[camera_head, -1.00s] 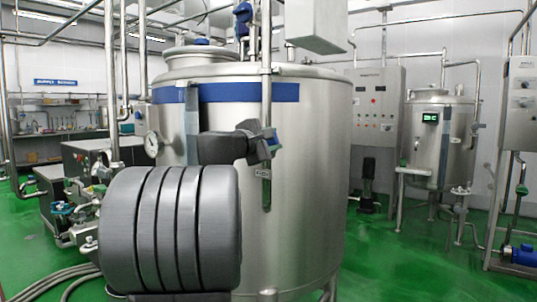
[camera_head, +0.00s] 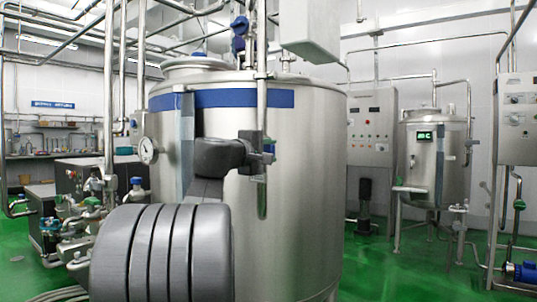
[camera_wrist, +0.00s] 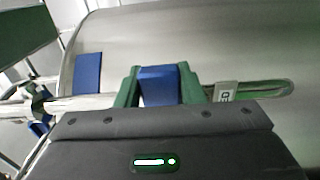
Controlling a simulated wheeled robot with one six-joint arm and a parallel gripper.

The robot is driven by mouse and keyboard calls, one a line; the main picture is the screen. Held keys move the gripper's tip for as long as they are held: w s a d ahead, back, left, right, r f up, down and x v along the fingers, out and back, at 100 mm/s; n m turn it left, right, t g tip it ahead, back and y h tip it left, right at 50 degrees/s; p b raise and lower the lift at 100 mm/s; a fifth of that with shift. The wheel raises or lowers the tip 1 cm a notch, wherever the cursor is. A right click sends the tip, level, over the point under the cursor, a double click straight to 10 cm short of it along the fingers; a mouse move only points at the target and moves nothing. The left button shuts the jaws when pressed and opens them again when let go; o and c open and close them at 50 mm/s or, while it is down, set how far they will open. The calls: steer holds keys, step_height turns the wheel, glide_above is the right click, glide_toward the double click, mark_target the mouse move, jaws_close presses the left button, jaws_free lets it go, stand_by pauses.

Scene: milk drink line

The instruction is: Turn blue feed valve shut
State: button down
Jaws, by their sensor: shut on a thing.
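The blue feed valve handle (camera_wrist: 158,85) shows as a blue block in the wrist view. My gripper (camera_wrist: 158,88) has its two green fingers on either side of it, shut on it. In the head view my gripper (camera_head: 266,150) is at the vertical pipe (camera_head: 262,105) on the front of the steel tank (camera_head: 300,190). There the handle is a small blue patch (camera_head: 269,148), partly hidden by the gripper. The pipe runs sideways in the wrist view, with a pale tag (camera_wrist: 227,92) beside the fingers. The handle's exact angle is hard to tell.
A round gauge (camera_head: 148,150) sits on the tank's left side, above pipes and small valves (camera_head: 92,205). A control cabinet (camera_head: 370,128) and a smaller tank (camera_head: 432,160) stand at the right. Green floor (camera_head: 400,270) is open between them.

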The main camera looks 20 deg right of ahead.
steer(key=shift+f, duration=0.15)
steer(key=c, duration=1)
jaws_free()
steer(key=shift+o, duration=0.2)
steer(key=v, duration=1.4)
steer(key=shift+p, duration=0.35)
steer(key=shift+d, duration=0.15)
steer(key=x, duration=1.3)
steer(key=shift+w+d+b, duration=0.2)
steer(key=shift+w+b, duration=0.05)
steer(key=shift+b, duration=0.1)
steer(key=shift+d, duration=0.1)
